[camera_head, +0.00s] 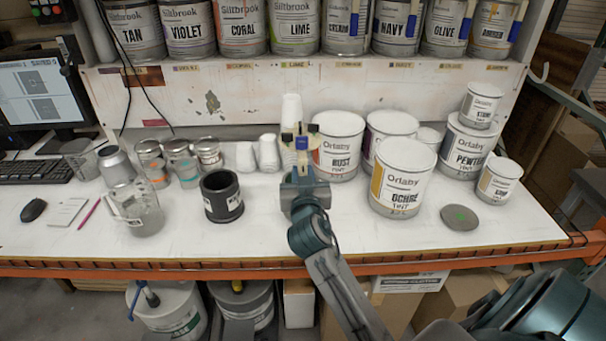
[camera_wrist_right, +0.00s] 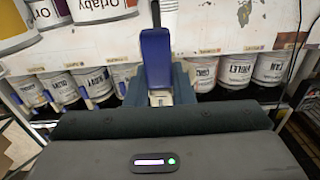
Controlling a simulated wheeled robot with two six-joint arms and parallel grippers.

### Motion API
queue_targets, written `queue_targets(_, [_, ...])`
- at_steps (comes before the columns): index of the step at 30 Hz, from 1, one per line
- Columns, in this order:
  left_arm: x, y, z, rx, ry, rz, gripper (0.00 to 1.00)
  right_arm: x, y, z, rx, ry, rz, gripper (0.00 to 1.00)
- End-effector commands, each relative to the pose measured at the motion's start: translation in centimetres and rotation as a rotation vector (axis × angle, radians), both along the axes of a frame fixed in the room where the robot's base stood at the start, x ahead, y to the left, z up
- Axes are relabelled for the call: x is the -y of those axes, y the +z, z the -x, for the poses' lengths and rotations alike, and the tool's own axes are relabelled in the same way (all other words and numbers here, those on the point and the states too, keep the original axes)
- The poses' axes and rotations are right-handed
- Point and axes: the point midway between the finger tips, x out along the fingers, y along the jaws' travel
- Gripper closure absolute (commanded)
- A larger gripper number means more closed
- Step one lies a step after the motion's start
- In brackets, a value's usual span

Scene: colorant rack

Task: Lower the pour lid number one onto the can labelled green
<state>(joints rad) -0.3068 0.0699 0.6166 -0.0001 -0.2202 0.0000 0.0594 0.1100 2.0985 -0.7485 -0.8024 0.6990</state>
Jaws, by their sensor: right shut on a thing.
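My right gripper (camera_head: 302,162) is at the middle of the bench, shut on a blue and pale handle-like piece (camera_head: 302,144). In the right wrist view this blue piece (camera_wrist_right: 156,58) stands up between the fingers. I cannot tell whether it is part of pour lid number one; no lid disc or number shows clearly. No can reading green can be made out. A flat grey disc with a green mark (camera_head: 459,217) lies on the bench at right. My left gripper is not in view.
The rust can (camera_head: 338,145), ochre can (camera_head: 401,178) and pewter can (camera_head: 464,148) stand right of the gripper. A dark can (camera_head: 221,196) and a clear jug (camera_head: 138,211) stand left. Labelled cans, including lime (camera_head: 294,28), line the shelf above. The front bench strip is mostly clear.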

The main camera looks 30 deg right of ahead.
Motion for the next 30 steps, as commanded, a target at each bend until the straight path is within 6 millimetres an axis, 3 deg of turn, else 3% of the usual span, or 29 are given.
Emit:
queue_targets(1, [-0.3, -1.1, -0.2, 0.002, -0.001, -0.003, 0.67, 0.0, -1.1, 0.0, 0.001, 0.0, 0.0, 1.0])
queue_targets(9, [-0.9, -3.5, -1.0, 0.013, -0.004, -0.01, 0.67, 0.0, -3.8, 0.0, 0.001, 0.0, 0.0, 1.0])
queue_targets(30, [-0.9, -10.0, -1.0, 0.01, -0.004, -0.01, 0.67, 0.0, -10.7, 0.0, 0.0, 0.0, 0.0, 1.0])
